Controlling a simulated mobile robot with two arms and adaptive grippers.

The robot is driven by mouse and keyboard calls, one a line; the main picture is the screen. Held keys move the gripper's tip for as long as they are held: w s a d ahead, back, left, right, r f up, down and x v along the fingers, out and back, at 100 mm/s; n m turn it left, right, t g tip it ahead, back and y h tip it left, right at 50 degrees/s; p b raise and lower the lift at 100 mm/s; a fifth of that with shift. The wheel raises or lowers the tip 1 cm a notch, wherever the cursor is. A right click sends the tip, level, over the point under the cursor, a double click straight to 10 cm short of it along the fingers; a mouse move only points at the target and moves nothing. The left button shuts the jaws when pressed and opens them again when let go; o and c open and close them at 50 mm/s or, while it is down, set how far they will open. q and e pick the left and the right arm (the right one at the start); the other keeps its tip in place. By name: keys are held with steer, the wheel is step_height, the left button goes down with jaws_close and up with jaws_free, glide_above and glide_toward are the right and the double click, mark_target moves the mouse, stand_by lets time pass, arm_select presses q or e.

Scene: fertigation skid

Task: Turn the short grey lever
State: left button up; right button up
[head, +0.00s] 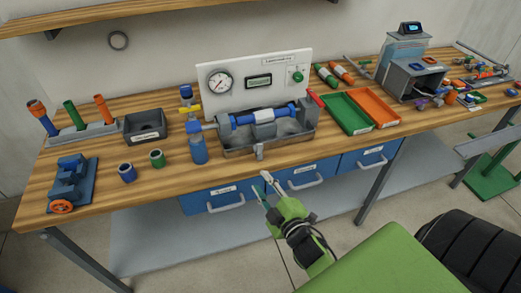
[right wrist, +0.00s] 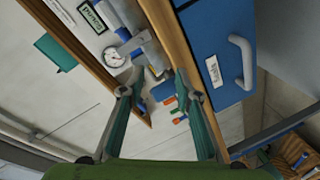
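A short grey lever-like part (head: 259,151) stands upright at the front edge of the grey metal tray (head: 285,147) on the workbench, below the blue and grey cylinder assembly (head: 258,118). My right gripper (head: 262,185) is in front of the bench, below and close to that grey part in the picture, apart from it. Its two fingers are spread with nothing between them. The right wrist view also shows the fingers (right wrist: 157,112) wide apart, with the bench edge and tray area beyond; I cannot clearly pick out the lever there. My left gripper is not in view.
A gauge panel (head: 254,82) stands behind the tray. Green (head: 346,113) and orange (head: 374,106) trays lie right. Blue drawers with handles (head: 306,183) are under the bench top, near my gripper.

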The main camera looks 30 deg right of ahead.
step_height(320, 180, down, 2)
steer(key=n+b, duration=0.2)
steer(key=n, duration=0.9)
steer(key=n+t+h+b, duration=0.1)
steer(key=n+h+b, duration=0.15)
steer(key=n, duration=0.95)
glide_toward(260, 150)
steer(key=p+x, duration=0.2)
steer(key=x, duration=0.7)
steer(key=shift+w+d+p, duration=0.1)
steer(key=shift+w+p, duration=0.2)
steer(key=shift+p, duration=0.1)
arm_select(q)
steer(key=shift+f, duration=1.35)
arm_select(e)
steer(key=shift+w+d, duration=0.15)
steer(key=shift+w, duration=0.5)
jaws_close()
